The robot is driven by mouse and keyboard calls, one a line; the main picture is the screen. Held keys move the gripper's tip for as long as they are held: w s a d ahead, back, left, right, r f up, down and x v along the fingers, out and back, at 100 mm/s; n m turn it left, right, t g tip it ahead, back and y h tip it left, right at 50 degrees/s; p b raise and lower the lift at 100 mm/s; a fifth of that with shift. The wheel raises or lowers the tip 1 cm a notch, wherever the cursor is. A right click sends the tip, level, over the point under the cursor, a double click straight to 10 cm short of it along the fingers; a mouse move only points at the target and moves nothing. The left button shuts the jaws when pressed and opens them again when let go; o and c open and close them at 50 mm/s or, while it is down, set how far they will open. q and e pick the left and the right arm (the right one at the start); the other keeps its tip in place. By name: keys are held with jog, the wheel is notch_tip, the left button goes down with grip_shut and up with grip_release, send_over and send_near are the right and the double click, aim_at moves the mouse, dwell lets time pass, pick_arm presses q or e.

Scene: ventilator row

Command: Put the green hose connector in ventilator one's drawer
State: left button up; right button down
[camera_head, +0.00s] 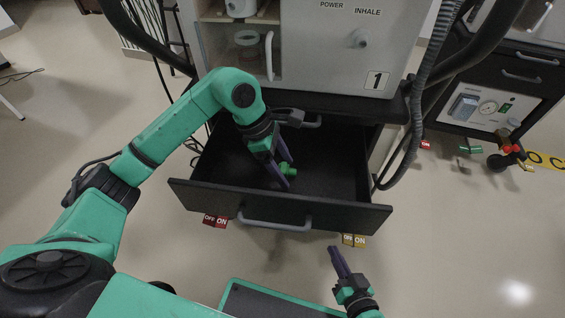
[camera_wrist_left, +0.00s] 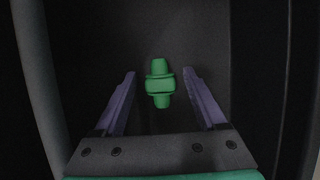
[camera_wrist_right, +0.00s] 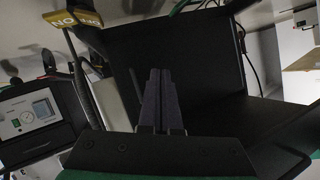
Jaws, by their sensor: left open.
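The green hose connector (camera_head: 288,169) lies in the open black drawer (camera_head: 335,170) below the ventilator marked 1 (camera_head: 340,50). My left gripper (camera_head: 285,172) reaches down into the drawer. In the left wrist view the connector (camera_wrist_left: 160,84) sits between the two spread purple fingers (camera_wrist_left: 158,95), with a gap on each side. The left gripper is open and does not hold it. My right gripper (camera_head: 334,250) is in front of the drawer's front panel, near its right end. In the right wrist view its fingers (camera_wrist_right: 160,95) are close together with nothing seen between them.
The drawer front has a grey handle (camera_head: 275,224), with a red tag (camera_head: 215,220) and a yellow tag (camera_head: 354,240) below. A corrugated hose (camera_head: 418,105) hangs at the right. Another cart (camera_head: 500,100) stands further right.

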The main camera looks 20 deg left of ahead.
pick_arm(q)
jog(key=p+v, duration=0.7)
jog(key=v, duration=0.5)
pick_arm(e)
notch_tip(320, 180, up, 7)
jog(key=d+n+g+h, duration=0.1)
jog(key=d+g, duration=0.1)
jog(key=g, duration=0.1)
jog(key=shift+w+d+r, duration=0.2)
pick_arm(q)
jog(key=shift+r, duration=0.1)
